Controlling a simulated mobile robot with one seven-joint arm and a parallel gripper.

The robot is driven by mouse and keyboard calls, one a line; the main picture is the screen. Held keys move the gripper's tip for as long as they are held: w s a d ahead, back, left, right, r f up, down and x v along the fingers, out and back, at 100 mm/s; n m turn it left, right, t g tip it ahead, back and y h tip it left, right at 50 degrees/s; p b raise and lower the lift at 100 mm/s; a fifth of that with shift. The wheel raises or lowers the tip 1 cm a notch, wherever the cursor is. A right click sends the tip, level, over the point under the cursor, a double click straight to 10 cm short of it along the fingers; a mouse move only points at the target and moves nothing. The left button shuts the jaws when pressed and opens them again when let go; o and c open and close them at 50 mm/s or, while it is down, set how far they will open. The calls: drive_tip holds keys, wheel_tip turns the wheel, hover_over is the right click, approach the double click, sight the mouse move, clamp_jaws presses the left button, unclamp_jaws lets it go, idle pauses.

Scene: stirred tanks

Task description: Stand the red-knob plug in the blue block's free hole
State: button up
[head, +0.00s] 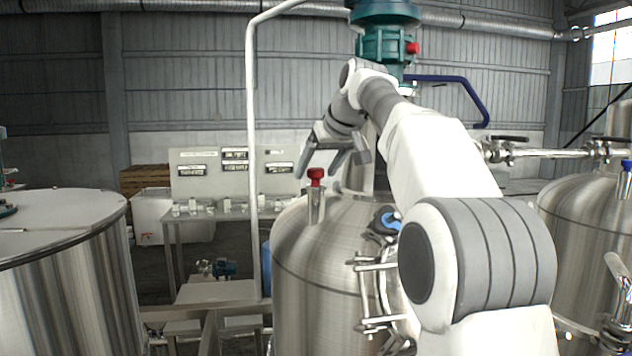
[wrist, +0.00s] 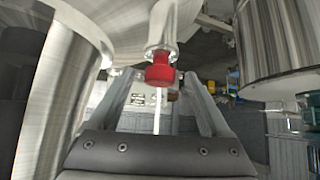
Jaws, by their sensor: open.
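The red-knob plug (head: 316,178) stands upright in a short metal port (head: 316,207) on the domed top of the middle steel tank. My gripper (head: 318,169) is open just above and around the height of the knob. In the wrist view the red knob (wrist: 160,71) shows between the tips of my two spread fingers (wrist: 162,84), with the metal port behind it. I see no clear contact, and the exact depth is hard to tell. I cannot make out the blue block or its free hole in either view.
The middle tank (head: 315,255) carries a blue-marked clamp fitting (head: 388,221) and a teal mixer drive (head: 385,45). A white bent pipe (head: 251,150) rises left of the plug. Another tank (head: 60,270) stands left, one (head: 575,230) right. A bench with labelled panel (head: 230,175) is behind.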

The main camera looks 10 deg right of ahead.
drive_tip(key=x, duration=0.4)
drive_tip(key=shift+w+f, duration=0.25)
drive_tip(key=shift+w, duration=0.05)
drive_tip(key=shift+c, duration=0.2)
clamp_jaws()
